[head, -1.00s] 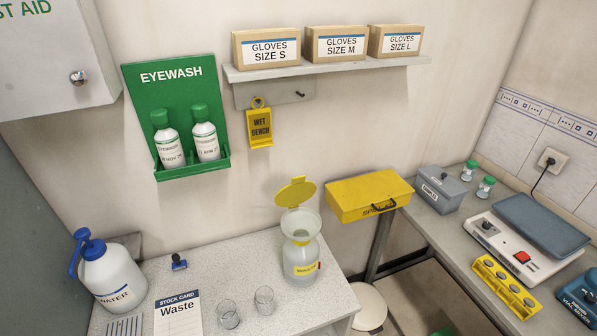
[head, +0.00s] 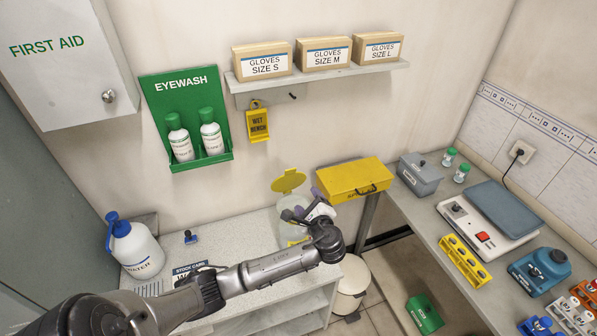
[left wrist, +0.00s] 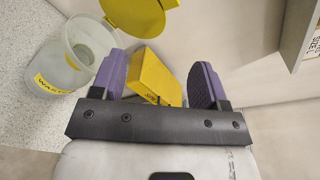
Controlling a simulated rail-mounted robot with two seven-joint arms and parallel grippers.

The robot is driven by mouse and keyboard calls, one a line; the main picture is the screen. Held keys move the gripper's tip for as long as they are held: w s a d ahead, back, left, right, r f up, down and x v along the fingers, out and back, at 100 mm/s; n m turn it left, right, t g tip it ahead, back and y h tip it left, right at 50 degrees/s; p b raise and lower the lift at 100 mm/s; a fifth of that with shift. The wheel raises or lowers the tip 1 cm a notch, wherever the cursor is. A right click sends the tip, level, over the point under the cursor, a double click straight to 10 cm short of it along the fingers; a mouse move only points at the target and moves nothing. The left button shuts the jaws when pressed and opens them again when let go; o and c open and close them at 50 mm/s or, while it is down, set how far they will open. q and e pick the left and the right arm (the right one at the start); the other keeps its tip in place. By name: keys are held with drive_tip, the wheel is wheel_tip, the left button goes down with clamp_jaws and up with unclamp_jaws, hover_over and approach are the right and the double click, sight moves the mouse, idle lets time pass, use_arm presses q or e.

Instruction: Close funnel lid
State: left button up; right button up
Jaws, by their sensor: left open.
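The waste bottle's funnel lid (head: 289,181) is yellow and stands raised, tilted back toward the wall. It also shows at the top of the left wrist view (left wrist: 140,14). The waste bottle (head: 287,228) stands on the left bench, largely hidden behind my left gripper in the head view. In the left wrist view its funnel (left wrist: 90,40) is open at the upper left. My left gripper (head: 308,203) is open and empty, in front of the bottle and beside the lid. Its purple fingers (left wrist: 160,84) are apart, with the lid beyond the left finger. My right gripper is not in view.
A yellow box (head: 353,180) is right of the bottle. A white water bottle (head: 136,248) stands at the bench's left. The eyewash holder (head: 186,120) and glove shelf (head: 318,80) are on the wall. A white bin (head: 350,285) is beside the bench.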

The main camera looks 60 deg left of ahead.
sight(291, 170)
use_arm(q)
drive_tip(key=w+a+m, duration=0.1)
drive_tip(key=a+m, duration=0.2)
drive_tip(key=a, duration=0.1)
drive_tip(key=a+r+m+y+p, duration=0.1)
drive_tip(key=a+m, duration=0.2)
drive_tip(key=a, duration=0.2)
drive_tip(key=w+a+m, duration=0.1)
drive_tip(key=a+m, duration=0.2)
drive_tip(key=a, duration=0.2)
drive_tip(key=shift+w+r+y, duration=0.25)
drive_tip(key=shift+w+y, duration=0.1)
drive_tip(key=shift+y, duration=0.05)
